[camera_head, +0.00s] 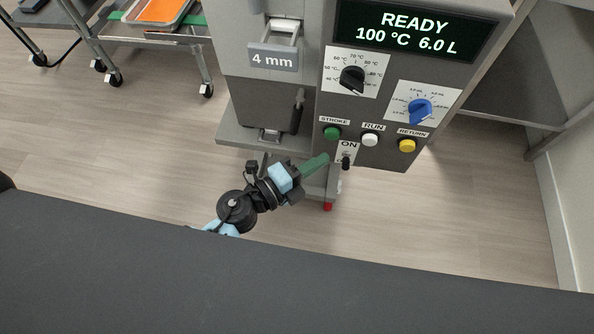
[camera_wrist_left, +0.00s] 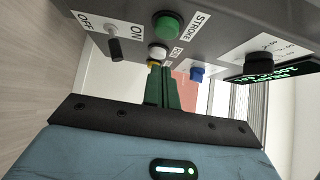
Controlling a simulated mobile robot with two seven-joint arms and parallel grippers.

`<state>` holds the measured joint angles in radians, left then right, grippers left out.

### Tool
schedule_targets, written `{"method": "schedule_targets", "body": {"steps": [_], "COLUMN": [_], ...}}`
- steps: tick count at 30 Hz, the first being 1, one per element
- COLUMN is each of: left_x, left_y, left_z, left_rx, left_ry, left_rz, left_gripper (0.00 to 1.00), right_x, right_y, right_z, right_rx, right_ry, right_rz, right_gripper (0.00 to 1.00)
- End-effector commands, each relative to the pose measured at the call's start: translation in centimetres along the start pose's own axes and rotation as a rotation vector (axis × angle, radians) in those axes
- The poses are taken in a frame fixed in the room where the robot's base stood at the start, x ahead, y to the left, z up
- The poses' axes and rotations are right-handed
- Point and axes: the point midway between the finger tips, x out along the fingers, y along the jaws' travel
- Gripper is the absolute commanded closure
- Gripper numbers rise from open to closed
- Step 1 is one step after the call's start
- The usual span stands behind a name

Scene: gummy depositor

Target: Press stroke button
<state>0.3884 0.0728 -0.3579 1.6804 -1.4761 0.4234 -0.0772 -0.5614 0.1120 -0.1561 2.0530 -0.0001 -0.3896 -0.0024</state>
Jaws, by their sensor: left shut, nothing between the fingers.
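The green stroke button (camera_head: 331,133) sits on the front panel of the grey machine, under the STROKE label. It also shows in the left wrist view (camera_wrist_left: 167,26), above my fingers. My left gripper (camera_head: 322,160) is shut and empty, its green fingers together. In the head view its tips appear just below the stroke button. In the left wrist view the fingertips (camera_wrist_left: 158,68) appear below the white run button (camera_wrist_left: 158,50), apart from the stroke button. My right gripper is not in view.
Beside the stroke button are the white run button (camera_head: 370,140), yellow return button (camera_head: 407,145) and ON/OFF switch (camera_head: 346,162). Black (camera_head: 352,79) and blue (camera_head: 420,111) dials sit above. The display (camera_head: 415,31) reads READY, 100 °C, 6.0 L. A cart with an orange-filled tray (camera_head: 187,10) stands back left.

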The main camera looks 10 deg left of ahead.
Motion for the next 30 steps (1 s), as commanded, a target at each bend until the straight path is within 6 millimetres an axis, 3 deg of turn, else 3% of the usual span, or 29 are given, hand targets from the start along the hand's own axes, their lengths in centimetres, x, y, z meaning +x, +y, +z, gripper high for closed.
{"method": "schedule_targets", "body": {"steps": [1, 9, 24, 30], "left_x": [1.0, 3.0, 3.5, 4.6], "left_y": [-0.1, 0.1, 0.0, 0.0], "left_z": [0.0, 2.4, 2.9, 4.0], "left_rx": [-0.001, -0.001, -0.001, 0.002], "left_ry": [0.001, 0.000, 0.000, 0.000], "left_rz": [-0.002, 0.001, 0.001, 0.001], "left_gripper": [1.00, 1.00, 1.00, 1.00], "right_x": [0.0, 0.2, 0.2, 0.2], "right_y": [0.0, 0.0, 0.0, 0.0], "right_z": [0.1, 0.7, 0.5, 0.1], "right_rx": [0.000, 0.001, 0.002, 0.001], "right_ry": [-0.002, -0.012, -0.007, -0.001], "right_rz": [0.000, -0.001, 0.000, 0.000], "right_gripper": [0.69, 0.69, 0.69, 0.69]}}
